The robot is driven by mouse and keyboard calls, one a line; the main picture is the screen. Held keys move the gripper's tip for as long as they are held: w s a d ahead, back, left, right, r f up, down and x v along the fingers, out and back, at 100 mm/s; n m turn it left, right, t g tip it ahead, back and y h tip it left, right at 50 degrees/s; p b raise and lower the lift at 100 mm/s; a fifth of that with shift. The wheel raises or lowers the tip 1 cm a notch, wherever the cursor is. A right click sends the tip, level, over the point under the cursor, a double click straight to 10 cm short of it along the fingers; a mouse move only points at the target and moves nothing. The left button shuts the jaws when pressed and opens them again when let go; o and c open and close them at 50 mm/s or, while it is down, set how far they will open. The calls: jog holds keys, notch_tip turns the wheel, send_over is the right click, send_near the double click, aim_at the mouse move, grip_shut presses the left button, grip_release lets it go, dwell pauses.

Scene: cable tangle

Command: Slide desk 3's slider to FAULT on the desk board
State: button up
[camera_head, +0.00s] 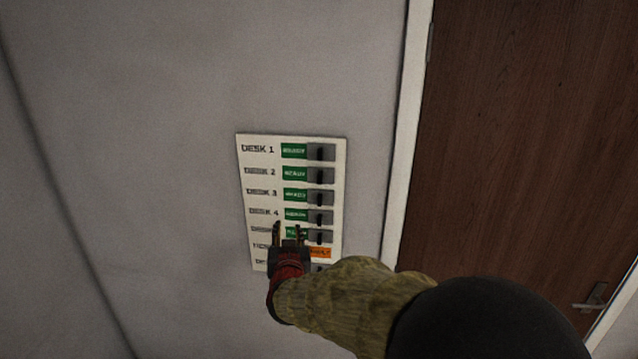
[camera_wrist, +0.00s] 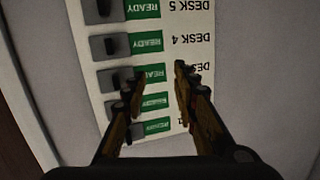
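The desk board (camera_head: 256,206) is a pale panel on the wall with several labelled rows. Desk 3's slider (camera_head: 320,197) is a grey block with a dark knob at the right of its row, with green READY showing to its left. My gripper (camera_head: 288,230) is open and empty, and in the head view it overlaps the board's lower left rows. In the upside-down wrist view, desk 3's slider (camera_wrist: 112,78) is just left of my left finger, and its green READY (camera_wrist: 152,75) shows between the fingers. The DESK 3 label is mostly hidden by my right finger. I cannot tell whether a finger touches the board.
Other sliders sit close above and below, such as desk 4's slider (camera_head: 320,217) and desk 2's slider (camera_head: 320,175). A lower row shows orange FAULT (camera_head: 320,252). A brown door (camera_head: 520,130) with white frame stands to the right. The wall left of the board is bare.

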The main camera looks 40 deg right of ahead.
aim_at(319, 200)
jog(key=w+d+r+h+p, duration=0.1)
jog(key=d, duration=0.3)
jog(key=w+d+r+m+g+h+p, duration=0.1)
jog(key=d+h, duration=0.1)
jog(key=d, duration=0.2)
jog(key=d+m+h, duration=0.1)
jog(key=d, duration=0.4)
jog(key=shift+w+r+g+h+p, duration=0.3)
jog(key=shift+w+r+p, duration=0.1)
jog(key=shift+c, duration=1.2)
grip_shut()
